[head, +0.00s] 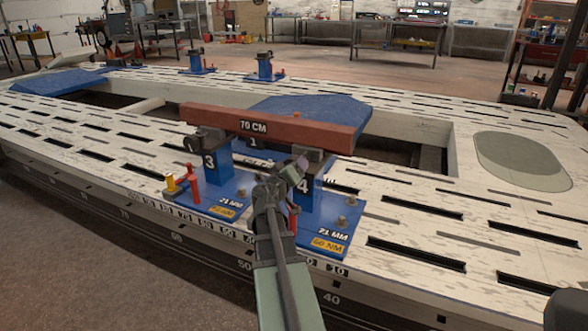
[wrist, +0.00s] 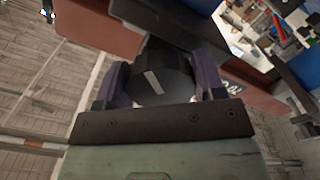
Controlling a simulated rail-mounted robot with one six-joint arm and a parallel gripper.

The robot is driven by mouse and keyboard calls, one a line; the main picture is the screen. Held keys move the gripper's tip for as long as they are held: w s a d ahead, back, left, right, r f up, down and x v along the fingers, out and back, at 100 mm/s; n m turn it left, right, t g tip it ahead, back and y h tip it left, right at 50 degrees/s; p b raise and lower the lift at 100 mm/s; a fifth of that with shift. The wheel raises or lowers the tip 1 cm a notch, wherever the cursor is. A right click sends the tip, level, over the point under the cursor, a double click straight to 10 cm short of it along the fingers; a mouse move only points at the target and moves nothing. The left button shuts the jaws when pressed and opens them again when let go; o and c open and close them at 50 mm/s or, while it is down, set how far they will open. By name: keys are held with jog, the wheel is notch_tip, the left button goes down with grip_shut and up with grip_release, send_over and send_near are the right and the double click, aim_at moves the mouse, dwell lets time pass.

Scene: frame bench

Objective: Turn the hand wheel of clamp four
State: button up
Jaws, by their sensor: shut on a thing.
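Clamp four is a blue stand (head: 309,187) marked 4 on a blue base plate, under the right part of a red beam marked 70 CM (head: 270,122). Its hand wheel (wrist: 160,82) is dark and round with a pale line across its face, tilted in the wrist view. My gripper (head: 292,172) is at clamp four, and its two purple-grey fingers (wrist: 160,85) are shut on the wheel, one on each side. In the head view my gripper hides the wheel.
Clamp three (head: 218,165) stands to the left under the same beam, with red and yellow pegs (head: 181,183) beside it. The slotted pale bench (head: 420,215) is open to the right. Two more blue clamps (head: 265,68) stand at the far edge.

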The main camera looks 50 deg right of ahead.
jog(key=m, duration=0.6)
jog(key=shift+f, duration=0.1)
jog(key=shift+m, duration=0.3)
dwell(0.3)
jog(key=o, duration=0.9)
jog(key=shift+w, duration=0.1)
jog(key=shift+o, duration=0.2)
jog(key=s+a, duration=0.2)
jog(key=a, duration=0.8)
jog(key=shift+a, duration=0.35)
